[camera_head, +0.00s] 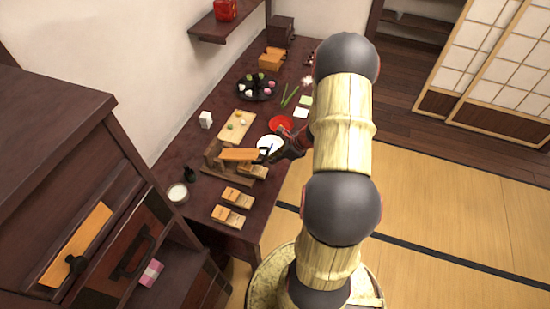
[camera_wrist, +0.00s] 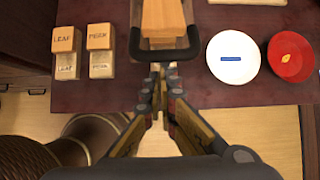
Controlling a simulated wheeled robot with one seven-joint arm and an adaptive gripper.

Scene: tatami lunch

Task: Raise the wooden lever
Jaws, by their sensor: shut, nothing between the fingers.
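The wooden lever (camera_head: 239,154) is an orange-brown bar with a black handle at its near end, on a wooden stand on the dark table. In the wrist view the lever (camera_wrist: 163,18) points toward me, and its black U-shaped handle (camera_wrist: 136,44) spans the top centre. My gripper (camera_wrist: 164,70) is shut and empty, its fingertips just below the handle in that picture. I cannot tell whether they touch it. In the head view my gripper (camera_head: 268,155) is at the lever's right end.
A dark cabinet (camera_head: 50,140) stands at left. Tatami floor (camera_head: 450,200) is open at right.

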